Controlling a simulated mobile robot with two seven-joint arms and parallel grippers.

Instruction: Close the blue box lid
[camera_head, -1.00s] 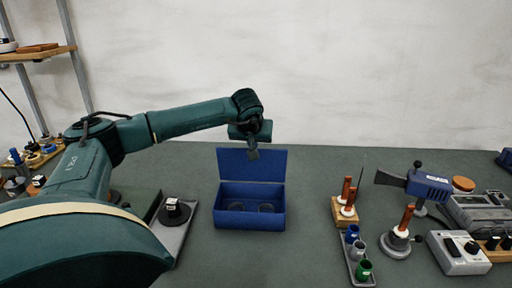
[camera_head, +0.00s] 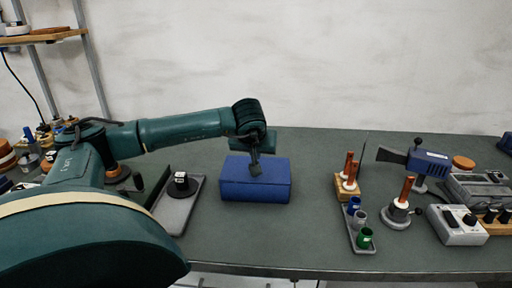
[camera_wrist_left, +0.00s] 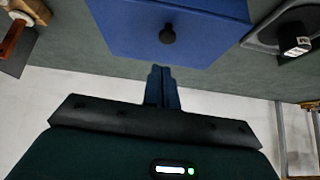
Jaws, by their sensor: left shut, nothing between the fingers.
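The blue box (camera_head: 235,188) sits on the grey-green bench in the middle of the head view. Its lid lies down over the top and no opening shows. My left gripper (camera_head: 256,170) is shut and empty, with its tip in front of the lid in the head view; I cannot tell if it touches. In the left wrist view the blue box (camera_wrist_left: 120,28) fills the top, with a round black knob (camera_wrist_left: 167,35) on its blue surface. My left gripper (camera_wrist_left: 162,72) points up at the box's near edge there, fingers together. My right gripper is not in view.
A grey tray (camera_head: 171,220) with a black round piece (camera_head: 181,185) lies left of the box. To the right stand a wooden block with copper rods (camera_head: 347,187), a tray of small cups (camera_head: 360,240) and a grey instrument (camera_head: 457,226). Bench in front of the box is clear.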

